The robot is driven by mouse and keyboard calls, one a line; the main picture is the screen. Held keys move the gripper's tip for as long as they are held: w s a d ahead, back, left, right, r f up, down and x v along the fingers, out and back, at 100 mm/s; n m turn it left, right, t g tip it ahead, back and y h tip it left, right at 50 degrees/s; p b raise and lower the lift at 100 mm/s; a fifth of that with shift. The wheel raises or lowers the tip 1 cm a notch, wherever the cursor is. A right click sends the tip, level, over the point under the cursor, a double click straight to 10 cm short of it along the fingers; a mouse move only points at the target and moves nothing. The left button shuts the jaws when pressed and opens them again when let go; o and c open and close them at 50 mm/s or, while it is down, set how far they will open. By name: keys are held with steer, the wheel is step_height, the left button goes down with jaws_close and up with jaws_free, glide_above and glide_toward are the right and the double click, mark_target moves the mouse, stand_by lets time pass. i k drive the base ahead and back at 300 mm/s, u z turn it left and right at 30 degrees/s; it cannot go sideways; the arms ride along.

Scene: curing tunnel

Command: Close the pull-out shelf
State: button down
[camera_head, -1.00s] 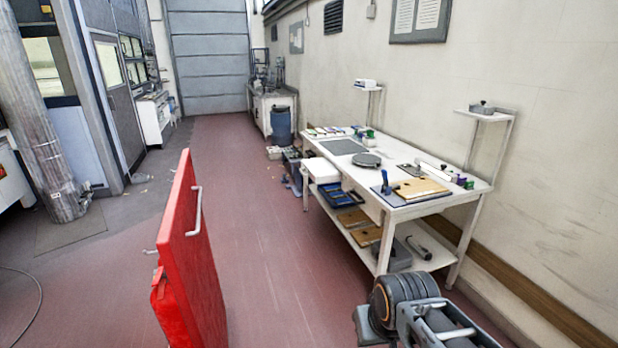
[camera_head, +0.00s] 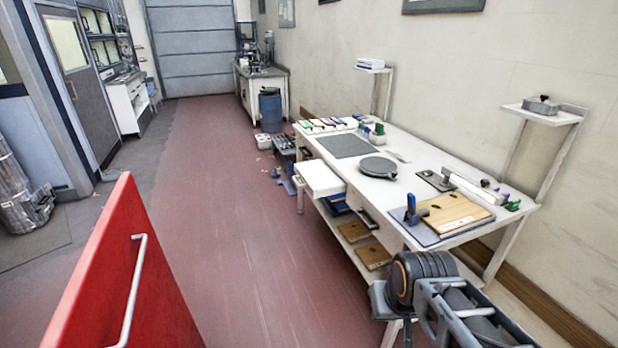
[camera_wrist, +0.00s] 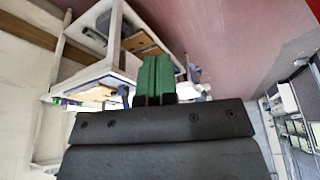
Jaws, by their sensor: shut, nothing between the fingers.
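The white pull-out shelf (camera_head: 318,179) sticks out from the aisle side of the white workbench (camera_head: 408,172), under its top near the far half, so it stands open. In the wrist view my gripper (camera_wrist: 158,76) shows as two green fingers held together, with nothing between them. The workbench (camera_wrist: 95,72) appears upside down behind the fingers in that view. My gripper is apart from the shelf as far as I can see; the fingers are out of the head view, and the shelf cannot be made out clearly in the wrist view.
A red panel with a metal handle (camera_head: 112,262) stands close at the lower left. The red floor aisle (camera_head: 222,190) between it and the bench is clear. A blue barrel (camera_head: 270,110) and grey crates (camera_head: 284,147) stand beyond the bench. A wall shelf (camera_head: 541,112) is at the right.

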mark_target(318, 176)
steer(key=u, duration=0.6)
steer(key=i, duration=1.9)
steer(key=u, duration=0.8)
